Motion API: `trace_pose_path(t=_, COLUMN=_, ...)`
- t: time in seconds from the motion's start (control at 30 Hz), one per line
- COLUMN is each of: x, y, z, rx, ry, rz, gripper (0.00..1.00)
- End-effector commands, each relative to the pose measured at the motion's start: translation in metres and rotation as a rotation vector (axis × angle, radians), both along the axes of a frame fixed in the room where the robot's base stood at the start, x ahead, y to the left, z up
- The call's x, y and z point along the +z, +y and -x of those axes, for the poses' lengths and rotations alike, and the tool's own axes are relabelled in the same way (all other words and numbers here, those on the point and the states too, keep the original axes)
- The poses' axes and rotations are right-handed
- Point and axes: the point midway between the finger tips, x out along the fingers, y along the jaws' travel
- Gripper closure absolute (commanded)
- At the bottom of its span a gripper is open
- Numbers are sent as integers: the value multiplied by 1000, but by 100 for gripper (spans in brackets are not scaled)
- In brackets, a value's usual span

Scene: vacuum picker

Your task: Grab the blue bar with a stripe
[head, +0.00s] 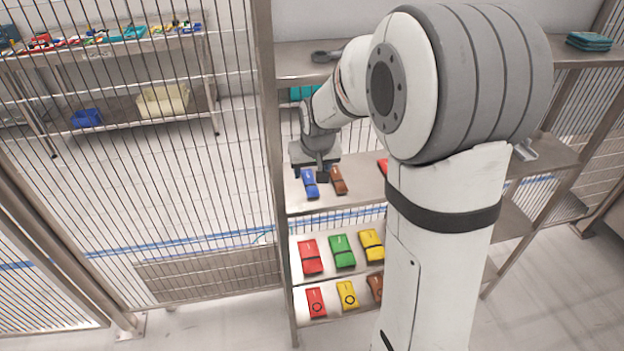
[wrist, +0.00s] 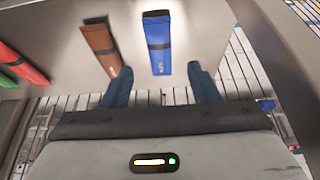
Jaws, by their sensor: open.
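The blue bar (head: 309,184) with a dark stripe across it lies on the upper bar shelf, at its left end. In the wrist view the blue bar (wrist: 157,55) points toward my gripper, its near end between the two fingertips in the picture. My gripper (wrist: 160,72) is open with nothing held. In the head view my gripper (head: 322,174) is over the shelf, close to the blue bar; its fingers are partly hidden. I cannot tell the height between fingers and bar.
A brown bar (wrist: 102,47) with a stripe lies beside the blue one, near one finger. A red bar (wrist: 22,62) lies farther left in the wrist view. Lower shelves hold several bars, including a green one (head: 342,250). A frame post (head: 270,150) stands left of the shelves.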

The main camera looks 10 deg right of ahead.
Motion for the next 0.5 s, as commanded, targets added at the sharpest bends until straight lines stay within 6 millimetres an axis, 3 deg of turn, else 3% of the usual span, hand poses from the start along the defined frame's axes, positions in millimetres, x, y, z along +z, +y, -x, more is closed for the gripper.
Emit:
trace_pose_path(t=0.33, x=-37, y=0, z=-17, rx=0, ry=3, rz=0, gripper=45)
trace_pose_path(t=0.5, x=-46, y=-1, z=-21, rx=0, ry=0, rz=0, gripper=45)
